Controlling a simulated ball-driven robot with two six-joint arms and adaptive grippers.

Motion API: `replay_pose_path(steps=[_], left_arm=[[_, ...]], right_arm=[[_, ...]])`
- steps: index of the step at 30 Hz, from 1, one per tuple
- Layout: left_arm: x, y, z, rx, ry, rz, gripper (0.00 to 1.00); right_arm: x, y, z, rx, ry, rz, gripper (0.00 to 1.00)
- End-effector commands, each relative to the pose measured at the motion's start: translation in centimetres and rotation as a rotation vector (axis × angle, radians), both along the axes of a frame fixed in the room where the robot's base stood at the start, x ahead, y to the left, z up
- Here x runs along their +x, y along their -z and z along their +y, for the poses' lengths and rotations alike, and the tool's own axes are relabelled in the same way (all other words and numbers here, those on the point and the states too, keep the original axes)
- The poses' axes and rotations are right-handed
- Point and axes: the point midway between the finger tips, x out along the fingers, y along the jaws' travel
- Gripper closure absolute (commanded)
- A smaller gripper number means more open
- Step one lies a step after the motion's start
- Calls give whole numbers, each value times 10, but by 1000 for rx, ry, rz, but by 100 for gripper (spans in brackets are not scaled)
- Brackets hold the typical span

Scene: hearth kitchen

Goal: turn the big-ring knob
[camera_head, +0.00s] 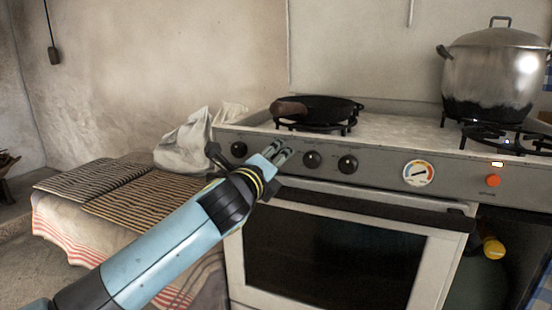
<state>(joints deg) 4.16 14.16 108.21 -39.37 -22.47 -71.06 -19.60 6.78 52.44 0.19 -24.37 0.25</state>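The stove's front panel (380,168) carries several black knobs. One knob (238,149) is left of my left gripper (278,152), and two more, a middle knob (312,159) and a right-hand knob (348,164), are to its right. No label lets me tell which one is the big-ring knob. My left gripper is in front of the panel between these knobs, its two fingers close together and pointing at the panel. The panel behind the fingertips is hidden, and I cannot tell whether they touch anything. My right gripper is out of view.
A black pan (325,108) sits on the left burner and a large lidded pot (492,70) on the right one. A dial (418,173) and a red button (493,181) are further right. The oven door's dark handle bar (375,207) runs below the knobs. Striped cloth covers the left table.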

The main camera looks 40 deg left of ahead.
Motion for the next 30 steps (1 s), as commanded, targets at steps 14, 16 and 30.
replay_pose_path(steps=[14,16,30], left_arm=[[0,1,0,-434,-2,-103,95],[0,1,0,-498,-2,-118,95],[0,1,1,-855,-3,-204,95]], right_arm=[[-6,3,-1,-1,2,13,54],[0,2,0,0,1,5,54],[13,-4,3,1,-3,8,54]])
